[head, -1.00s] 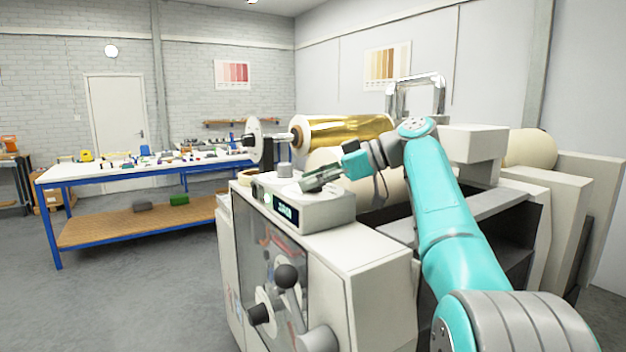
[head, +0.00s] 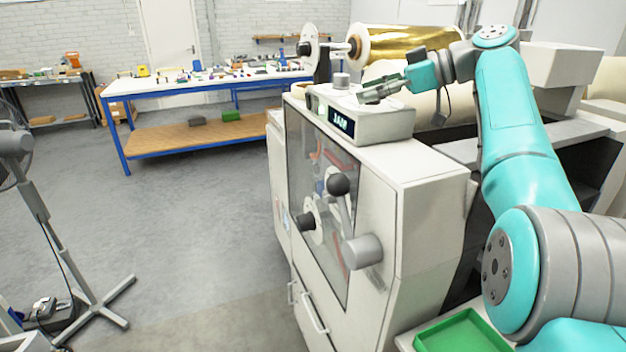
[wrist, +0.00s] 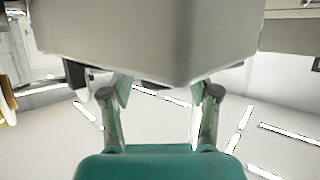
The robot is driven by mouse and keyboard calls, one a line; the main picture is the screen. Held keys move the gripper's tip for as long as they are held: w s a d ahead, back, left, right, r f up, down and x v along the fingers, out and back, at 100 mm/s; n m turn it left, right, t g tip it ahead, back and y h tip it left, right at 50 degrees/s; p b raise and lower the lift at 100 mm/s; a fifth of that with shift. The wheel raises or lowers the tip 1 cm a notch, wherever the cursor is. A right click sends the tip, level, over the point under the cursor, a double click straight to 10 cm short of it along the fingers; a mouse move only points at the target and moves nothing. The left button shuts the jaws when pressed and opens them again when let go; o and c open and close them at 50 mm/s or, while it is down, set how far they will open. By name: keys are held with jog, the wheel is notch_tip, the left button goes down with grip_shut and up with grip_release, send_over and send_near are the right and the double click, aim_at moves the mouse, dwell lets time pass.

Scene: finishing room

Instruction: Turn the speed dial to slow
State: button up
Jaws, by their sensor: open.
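A pale control box (head: 385,121) with a small lit display (head: 341,122) sits on top of the foil machine. A short grey round knob (head: 341,80) stands on the box's top; I cannot tell whether it is the speed dial, and no markings on it are legible. My gripper (head: 364,94) is just right of this knob, over the box top, apart from the knob in the picture. In the wrist view my gripper's two fingers (wrist: 160,93) are spread with nothing between them. A large pale block (wrist: 160,35) fills the upper part of that view.
A gold foil roll (head: 415,44) is mounted behind the box. A black-knobbed crank (head: 339,184) sticks out from the machine's front. A green tray (head: 465,335) lies low at front right. A stand (head: 88,285) is at left; floor between is clear.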

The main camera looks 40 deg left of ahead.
jog(key=shift+m+t+y, duration=0.5)
jog(key=shift+m+t, duration=0.4)
jog(key=shift+t, duration=0.1)
